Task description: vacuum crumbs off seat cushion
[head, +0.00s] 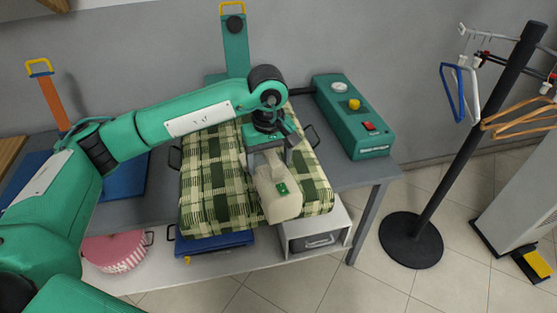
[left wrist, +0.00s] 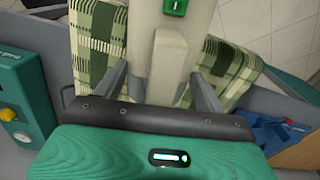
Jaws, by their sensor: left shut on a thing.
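The seat cushion (head: 207,185) is green and cream plaid and lies on the grey table. It also shows behind the gripper in the left wrist view (left wrist: 97,40). A cream handheld vacuum (head: 277,196) with a green button is over the right part of the cushion. My left gripper (head: 268,152) is shut on the vacuum, whose body (left wrist: 172,45) stands between the two fingers in the left wrist view. I cannot tell whether the vacuum touches the cushion. No crumbs can be made out. My right gripper is not in view.
A green control box (head: 352,118) with a gauge and red switch stands right of the cushion. A black-based rack (head: 411,240) with hangers stands on the floor at right. A pink round item (head: 113,252) and a grey drawer unit (head: 316,237) sit below the tabletop.

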